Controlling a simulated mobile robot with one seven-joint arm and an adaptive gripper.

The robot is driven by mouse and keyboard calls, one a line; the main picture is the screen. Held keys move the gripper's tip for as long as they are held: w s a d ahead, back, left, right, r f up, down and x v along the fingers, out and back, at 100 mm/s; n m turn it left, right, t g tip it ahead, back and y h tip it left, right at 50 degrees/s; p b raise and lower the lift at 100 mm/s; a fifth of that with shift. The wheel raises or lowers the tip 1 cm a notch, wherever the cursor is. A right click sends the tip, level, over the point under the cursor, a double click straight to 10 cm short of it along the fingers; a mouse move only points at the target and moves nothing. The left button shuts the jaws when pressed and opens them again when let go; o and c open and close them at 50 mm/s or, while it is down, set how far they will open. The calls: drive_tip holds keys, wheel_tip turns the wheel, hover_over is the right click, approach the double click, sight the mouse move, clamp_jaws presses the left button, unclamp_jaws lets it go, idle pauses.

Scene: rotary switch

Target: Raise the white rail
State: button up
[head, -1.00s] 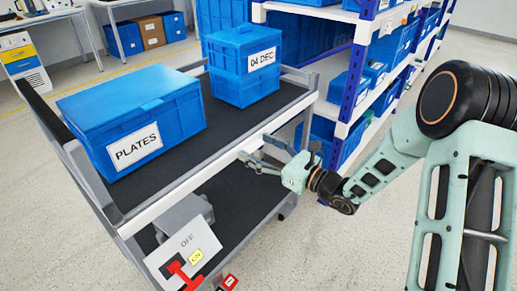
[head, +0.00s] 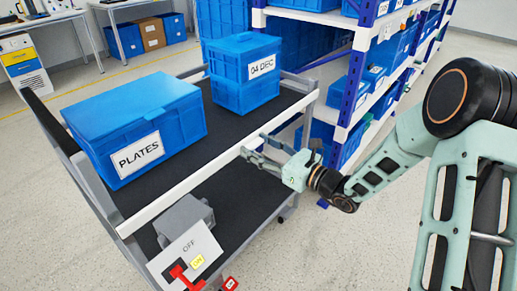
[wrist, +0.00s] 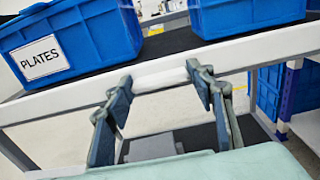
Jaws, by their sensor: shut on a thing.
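The white rail (head: 175,191) is a long bar along the near edge of the grey cart's upper shelf. It also crosses the wrist view (wrist: 60,102), below the blue bins. My gripper (head: 246,152) reaches it from the right and is shut on the rail, right of its middle. In the wrist view, my gripper's two dark fingers (wrist: 160,82) stand on either side of a section of the rail. The exact finger contact is hard to make out.
A blue PLATES bin (head: 140,125) and a blue 04 DEC bin (head: 243,72) stand on the upper shelf. Below is a switch box (head: 200,255) with a red handle (head: 183,278) and an OFF label. Blue-framed shelving (head: 345,95) stands behind my gripper.

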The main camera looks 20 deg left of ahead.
wheel_tip(320, 180, up, 4)
drive_tip(key=shift+p, duration=0.9)
drive_tip(key=o, duration=1.7)
drive_tip(key=shift+f, duration=0.1)
approach(258, 135)
drive_tip(key=s+d+r, duration=0.3)
drive_tip(key=s, duration=0.2)
drive_tip(key=shift+s+d+r, duration=0.1)
drive_tip(key=shift+d, duration=0.05)
